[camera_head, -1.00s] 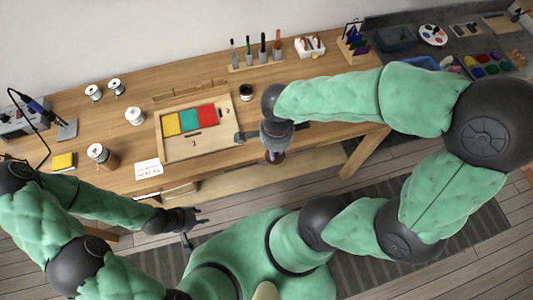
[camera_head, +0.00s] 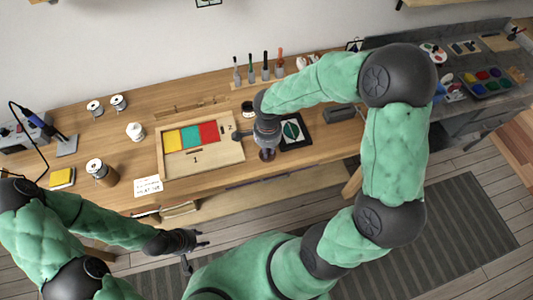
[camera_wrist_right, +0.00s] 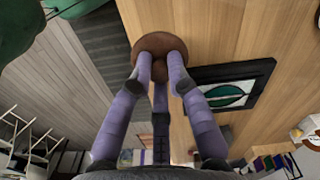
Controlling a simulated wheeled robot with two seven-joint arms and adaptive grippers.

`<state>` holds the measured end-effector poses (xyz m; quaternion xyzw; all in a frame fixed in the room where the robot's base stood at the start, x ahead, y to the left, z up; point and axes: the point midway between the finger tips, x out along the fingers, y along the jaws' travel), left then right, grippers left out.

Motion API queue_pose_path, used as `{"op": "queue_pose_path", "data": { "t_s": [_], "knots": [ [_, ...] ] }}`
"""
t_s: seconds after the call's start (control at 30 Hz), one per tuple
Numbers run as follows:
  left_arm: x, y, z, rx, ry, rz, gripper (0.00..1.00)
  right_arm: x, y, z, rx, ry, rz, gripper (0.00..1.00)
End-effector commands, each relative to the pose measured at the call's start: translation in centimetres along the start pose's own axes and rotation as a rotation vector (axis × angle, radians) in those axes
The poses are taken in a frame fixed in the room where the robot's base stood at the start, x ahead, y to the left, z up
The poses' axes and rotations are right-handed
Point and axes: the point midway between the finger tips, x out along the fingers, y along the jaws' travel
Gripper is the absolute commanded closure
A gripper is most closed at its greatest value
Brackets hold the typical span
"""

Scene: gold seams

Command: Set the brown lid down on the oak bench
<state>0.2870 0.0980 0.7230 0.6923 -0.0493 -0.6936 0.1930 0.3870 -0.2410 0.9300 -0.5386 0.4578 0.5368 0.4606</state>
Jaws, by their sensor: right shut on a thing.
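My right gripper (camera_head: 267,148) is shut on the brown lid (camera_head: 267,155), near the front edge of the oak bench (camera_head: 225,182). In the right wrist view the round brown lid (camera_wrist_right: 150,43) sits between the purple fingers, with bench wood behind and to the right of it. I cannot tell whether the lid touches the bench or hangs just above it. My left gripper (camera_head: 197,249) is open and empty, in front of the bench, away from the lid.
A black-framed leaf panel (camera_head: 291,131) lies just right of the lid. A wooden tray (camera_head: 224,158) with yellow, green and red panes lies to the left. A dark jar (camera_head: 247,107) stands behind. A white card (camera_head: 148,185) and a brown-based jar (camera_head: 102,172) are further left.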

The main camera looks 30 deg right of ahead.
Motion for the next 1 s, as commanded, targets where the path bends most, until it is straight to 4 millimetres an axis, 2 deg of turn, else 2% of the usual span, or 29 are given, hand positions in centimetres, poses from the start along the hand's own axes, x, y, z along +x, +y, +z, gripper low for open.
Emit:
{"op": "queue_pose_path", "data": {
  "t_s": [0.27,0.5,0.93,0.97,1.0],
  "knots": [
    [0.3,-0.1,0.0,0.0,0.0,0.0,0.6,1.4,-1.1,-0.5,0.0,0.0,-0.001,1.0],
    [1.2,-0.4,0.0,0.0,0.0,0.0,0.6,4.4,-1.1,-0.5,-0.001,0.0,0.001,1.0],
    [1.6,-0.6,-0.1,0.0,0.0,0.0,0.6,4.8,-1.1,-0.5,0.0,0.001,-0.002,1.0],
    [1.5,-0.5,-0.1,0.0,0.0,0.0,0.6,4.7,-1.1,-0.5,0.0,0.001,-0.001,0.74],
    [1.4,-0.5,-0.1,0.0,0.0,0.0,0.6,4.7,-1.1,-0.5,0.0,0.001,-0.001,0.63]
  ]
}}
